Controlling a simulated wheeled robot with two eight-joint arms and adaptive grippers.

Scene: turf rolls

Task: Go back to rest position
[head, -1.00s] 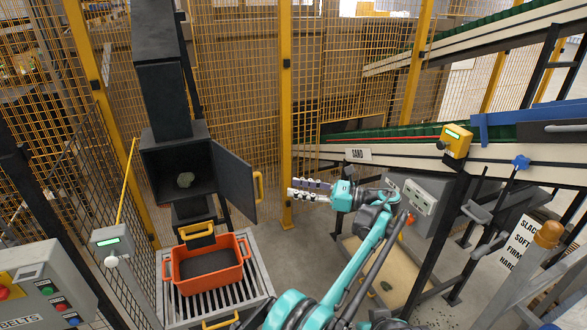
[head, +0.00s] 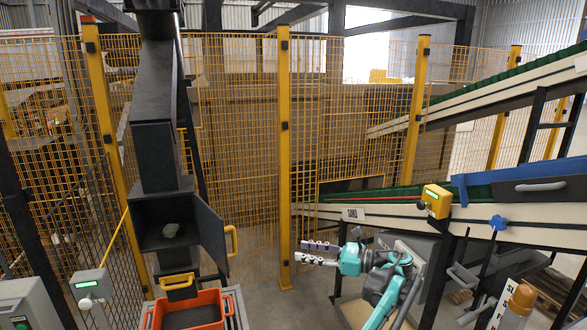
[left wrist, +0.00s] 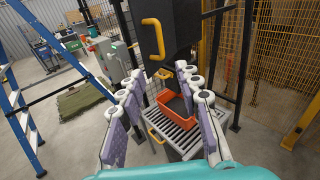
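My left gripper (head: 303,251) is in the middle of the head view, pointing left toward the open black chute cabinet (head: 142,240). In the left wrist view its two padded fingers (left wrist: 158,78) stand wide apart with nothing between them. The gripper is clear of the cabinet's open door (head: 210,236) and of the yellow fence post. My right gripper is in neither view.
A sand conveyor (head: 385,213) runs at right. Mesh fencing (head: 240,130) stands behind.

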